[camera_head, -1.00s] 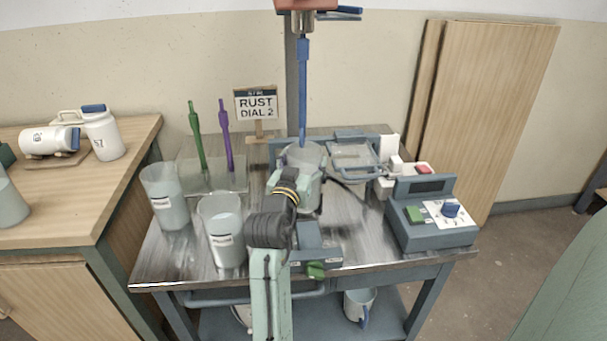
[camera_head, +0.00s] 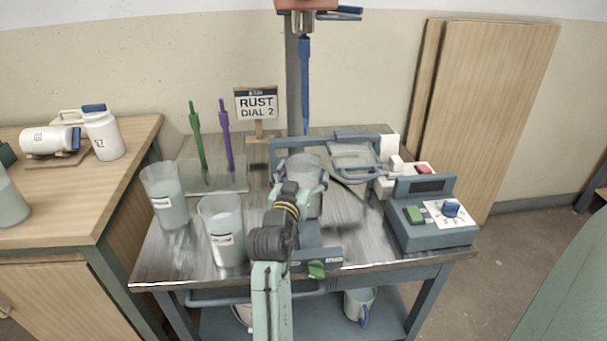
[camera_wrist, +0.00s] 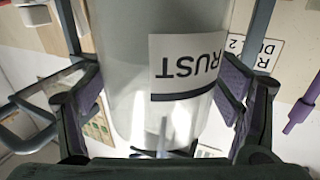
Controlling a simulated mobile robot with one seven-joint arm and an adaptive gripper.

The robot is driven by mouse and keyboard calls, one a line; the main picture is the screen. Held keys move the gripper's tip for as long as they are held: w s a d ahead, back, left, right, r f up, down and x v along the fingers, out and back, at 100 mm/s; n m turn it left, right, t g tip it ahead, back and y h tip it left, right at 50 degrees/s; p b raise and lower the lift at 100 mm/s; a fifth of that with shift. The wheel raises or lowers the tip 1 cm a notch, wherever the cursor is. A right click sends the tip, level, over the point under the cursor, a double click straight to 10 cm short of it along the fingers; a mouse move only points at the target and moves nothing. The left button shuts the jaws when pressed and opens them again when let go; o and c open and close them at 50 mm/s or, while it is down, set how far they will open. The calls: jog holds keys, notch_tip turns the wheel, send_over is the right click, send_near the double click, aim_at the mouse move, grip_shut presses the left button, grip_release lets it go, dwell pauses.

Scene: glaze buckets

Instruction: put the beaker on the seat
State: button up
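A clear grey beaker (camera_head: 305,171) is between the fingers of my gripper (camera_head: 301,185), over the middle of the steel table. In the wrist view the beaker (camera_wrist: 150,45) fills the middle and bears a white RUST label. Finger pads press its two sides, so my gripper (camera_wrist: 160,88) is shut on it. The blue stirrer rod (camera_head: 304,85) hangs behind and above the beaker. A blue-grey frame (camera_head: 279,145) stands behind the beaker. The seat cannot be made out clearly; the beaker and my arm cover that area.
Two labelled beakers (camera_head: 165,197) (camera_head: 222,232) stand on the left of the table (camera_head: 160,262). Green and purple rods (camera_head: 227,140) stand behind them, beside the RUST DIAL 2 sign (camera_head: 257,103). A control box (camera_head: 432,228) is at the right, and a wire-handled tray (camera_head: 355,160) at the back.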

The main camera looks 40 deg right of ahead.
dwell(0.3)
jog(key=shift+r, duration=0.25)
jog(key=shift+b+v, duration=1.25)
jog(key=shift+v, duration=4.8)
jog(key=shift+f, duration=0.1)
